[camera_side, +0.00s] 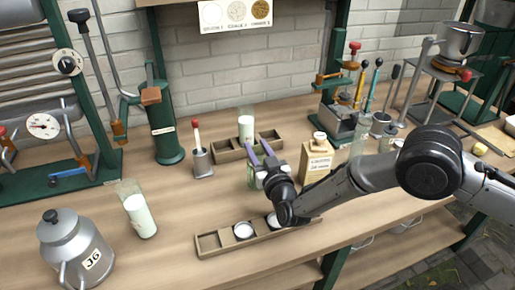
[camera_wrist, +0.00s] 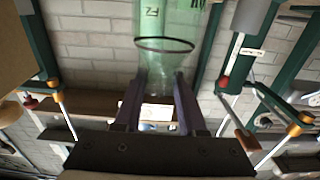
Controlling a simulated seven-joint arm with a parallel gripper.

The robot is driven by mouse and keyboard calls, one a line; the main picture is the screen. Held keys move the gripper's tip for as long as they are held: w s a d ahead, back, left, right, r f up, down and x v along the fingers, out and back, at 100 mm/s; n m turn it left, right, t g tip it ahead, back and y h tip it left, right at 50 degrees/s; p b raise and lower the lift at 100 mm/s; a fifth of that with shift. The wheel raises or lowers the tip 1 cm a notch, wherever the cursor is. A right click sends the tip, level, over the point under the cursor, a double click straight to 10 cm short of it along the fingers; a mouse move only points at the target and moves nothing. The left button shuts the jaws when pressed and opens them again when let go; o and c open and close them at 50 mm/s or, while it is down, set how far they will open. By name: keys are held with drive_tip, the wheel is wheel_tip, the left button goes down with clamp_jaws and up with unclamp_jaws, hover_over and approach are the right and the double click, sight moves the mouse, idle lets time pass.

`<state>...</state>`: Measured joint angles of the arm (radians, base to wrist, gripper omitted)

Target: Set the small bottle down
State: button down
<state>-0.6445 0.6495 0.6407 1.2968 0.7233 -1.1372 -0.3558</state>
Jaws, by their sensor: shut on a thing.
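A wooden rack (camera_side: 228,153) holding a white-filled glass (camera_side: 246,128) stands behind. A tan box-shaped container (camera_side: 317,160) is close right. A milk glass (camera_side: 141,217) and metal can (camera_side: 75,250) stand left. Bench between is clear.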

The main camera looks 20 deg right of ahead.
drive_tip(key=shift+f, duration=0.1)
drive_tip(key=shift+c, duration=2.4)
unclamp_jaws()
drive_tip(key=shift+r, duration=0.2)
drive_tip(key=s, duration=1.2)
drive_tip(key=shift+f, duration=0.1)
